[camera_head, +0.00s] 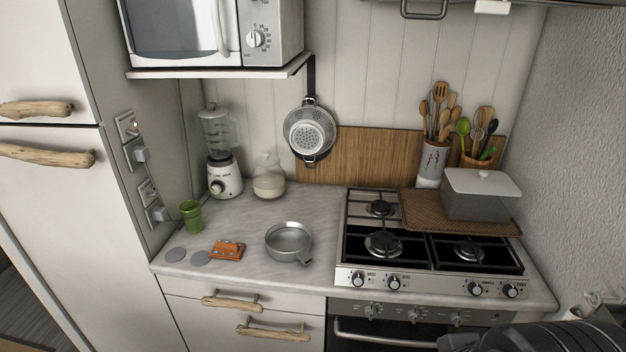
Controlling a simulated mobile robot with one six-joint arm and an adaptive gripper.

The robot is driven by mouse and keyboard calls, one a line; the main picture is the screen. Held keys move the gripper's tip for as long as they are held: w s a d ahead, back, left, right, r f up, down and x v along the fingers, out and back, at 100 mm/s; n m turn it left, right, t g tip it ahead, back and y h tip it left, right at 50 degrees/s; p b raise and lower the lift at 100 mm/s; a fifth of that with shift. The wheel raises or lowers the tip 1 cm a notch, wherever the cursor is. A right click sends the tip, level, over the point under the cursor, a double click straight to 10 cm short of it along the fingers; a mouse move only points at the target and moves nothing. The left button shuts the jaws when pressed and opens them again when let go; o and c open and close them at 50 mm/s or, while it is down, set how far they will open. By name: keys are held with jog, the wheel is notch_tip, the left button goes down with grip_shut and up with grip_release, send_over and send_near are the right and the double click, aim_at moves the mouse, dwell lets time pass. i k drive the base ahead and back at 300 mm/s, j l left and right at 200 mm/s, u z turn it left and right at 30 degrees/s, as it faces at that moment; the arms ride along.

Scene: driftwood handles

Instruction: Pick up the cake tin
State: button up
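No object is clearly marked as the cake tin. A grey box with a white lid (480,195) stands on a woven board (412,219) over the right part of the gas stove, and it may be the tin. A round, shallow metal pan (289,243) with a short handle sits on the counter left of the stove; it looks empty and could also be meant. A dark part of my arm shows at the bottom right corner, in front of the counter. I cannot make out my gripper's fingertips, and nothing visible is held.
The gas stove (383,245) has bare grates at its left and front. A blender (222,170), a glass jar (268,178), a green cup (191,216) and an orange item (227,250) stand on the counter. A shelf overhangs at left.

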aim_at(287, 241)
jog(key=i+j, duration=0.2)
jog(key=j, duration=0.25)
jog(key=i+j+z, duration=0.1)
jog(key=j, duration=0.3)
jog(key=i+j, duration=0.3)
jog(key=j, duration=0.15)
jog(key=i+j+z, duration=0.1)
jog(key=j, duration=0.35)
jog(key=i+j, duration=0.25)
jog(key=j, duration=0.2)
jog(key=i+j+z, duration=0.1)
jog(key=j, duration=0.4)
jog(key=i+j, duration=0.25)
jog(key=j, duration=0.2)
jog(key=i+j, duration=0.15)
jog(key=j, duration=0.35)
jog(key=l+z, duration=0.05)
